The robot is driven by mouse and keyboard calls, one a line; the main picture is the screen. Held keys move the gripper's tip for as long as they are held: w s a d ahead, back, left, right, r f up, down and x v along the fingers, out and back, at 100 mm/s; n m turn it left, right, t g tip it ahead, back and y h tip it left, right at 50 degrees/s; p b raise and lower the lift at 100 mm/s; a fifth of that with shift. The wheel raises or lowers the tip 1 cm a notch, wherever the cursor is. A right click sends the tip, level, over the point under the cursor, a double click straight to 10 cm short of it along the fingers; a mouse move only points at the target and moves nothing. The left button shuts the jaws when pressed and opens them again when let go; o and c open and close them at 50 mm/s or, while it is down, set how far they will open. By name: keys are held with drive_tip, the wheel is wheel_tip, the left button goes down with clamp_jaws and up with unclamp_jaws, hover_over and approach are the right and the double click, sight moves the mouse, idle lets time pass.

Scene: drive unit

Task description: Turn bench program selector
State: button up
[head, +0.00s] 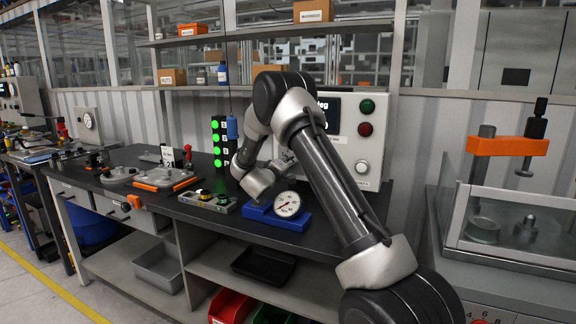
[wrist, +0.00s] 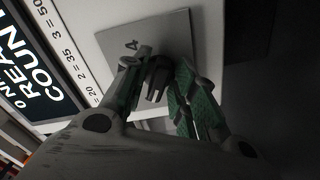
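The bench program selector appears in the wrist view as a dark knob (wrist: 158,80) on a light grey square plate (wrist: 172,32) marked with a 4. My gripper (wrist: 167,68) has its two green-padded fingers on either side of the knob. The fingers are spread, and the right one seems to stand apart from the knob; contact on the left is unclear. In the head view the control box (head: 376,107) stands at the back of the bench, and my arm crosses in front of it. The selector and my fingertips are hidden there.
The box also carries a green button (head: 367,106), a red button (head: 365,129), a small round knob (head: 362,167) and a partly hidden display. A dial gauge (head: 287,204) on a blue base and a green-lit stack light (head: 222,142) stand close to my arm.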

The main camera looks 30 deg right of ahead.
clamp_jaws()
drive_tip(key=shift+m, duration=0.4)
drive_tip(key=shift+a+f+m, duration=0.1)
drive_tip(key=shift+m, duration=3.3)
drive_tip(key=shift+o, duration=2)
unclamp_jaws()
drive_tip(key=shift+w, duration=0.1)
